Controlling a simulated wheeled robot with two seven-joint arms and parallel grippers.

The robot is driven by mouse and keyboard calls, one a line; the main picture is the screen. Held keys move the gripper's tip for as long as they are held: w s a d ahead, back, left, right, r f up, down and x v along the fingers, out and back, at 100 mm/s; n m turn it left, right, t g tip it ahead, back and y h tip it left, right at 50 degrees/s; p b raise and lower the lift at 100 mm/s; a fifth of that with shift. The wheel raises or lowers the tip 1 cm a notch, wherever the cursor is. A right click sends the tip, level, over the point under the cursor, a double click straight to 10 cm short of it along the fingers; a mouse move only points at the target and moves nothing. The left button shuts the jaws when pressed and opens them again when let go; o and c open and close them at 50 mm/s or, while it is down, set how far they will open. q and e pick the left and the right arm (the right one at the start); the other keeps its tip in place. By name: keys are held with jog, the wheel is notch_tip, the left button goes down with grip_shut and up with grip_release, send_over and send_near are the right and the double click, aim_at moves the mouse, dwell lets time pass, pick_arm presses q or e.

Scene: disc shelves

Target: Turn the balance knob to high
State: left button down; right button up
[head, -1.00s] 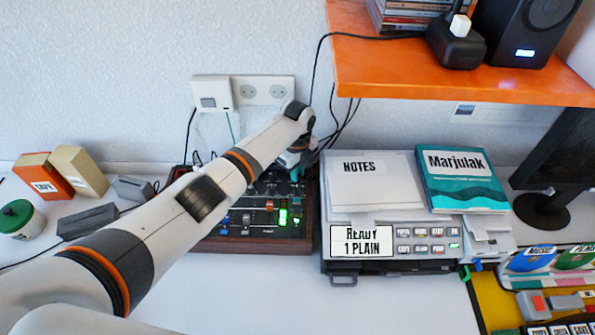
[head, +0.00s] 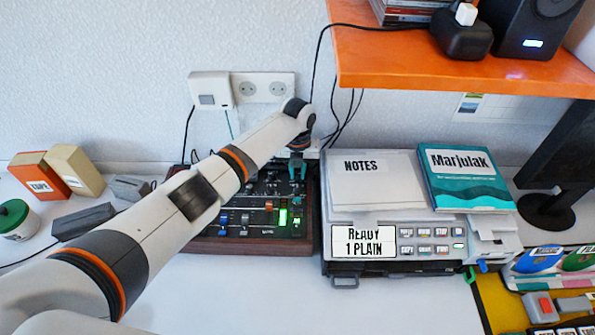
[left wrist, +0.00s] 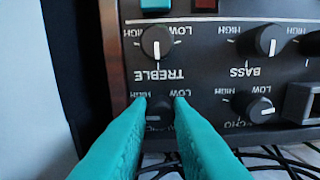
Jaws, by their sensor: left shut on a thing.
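The mixer (head: 215,243), a dark panel with wooden sides, stands on the table under my left arm. My left gripper (head: 297,174) reaches down to its back right part. In the left wrist view, the teal fingers (left wrist: 167,101) are shut on a dark knob (left wrist: 157,112) between them, which I take as the balance knob. Its name label is mostly hidden by the fingers. The panel appears upside down here, with HIGH left of this knob and LOW right. A short white mark shows on the knob's left part. My right gripper is not in view.
The treble knob (left wrist: 157,42), bass knob (left wrist: 269,40) and echo knob (left wrist: 260,108) sit close by. A printer-like machine (head: 344,267) stands right of the mixer. An orange shelf (head: 440,66) overhangs at upper right, and cables hang behind the mixer.

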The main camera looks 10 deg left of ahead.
aim_at(298, 173)
pick_arm(q)
jog(key=shift+w+r+m, duration=0.15)
jog(key=shift+m, duration=0.45)
jog(key=c, duration=1.6)
grip_release()
notch_tip(298, 173, up, 12)
jog(key=shift+f+b, duration=0.1)
jog(key=shift+b, duration=0.65)
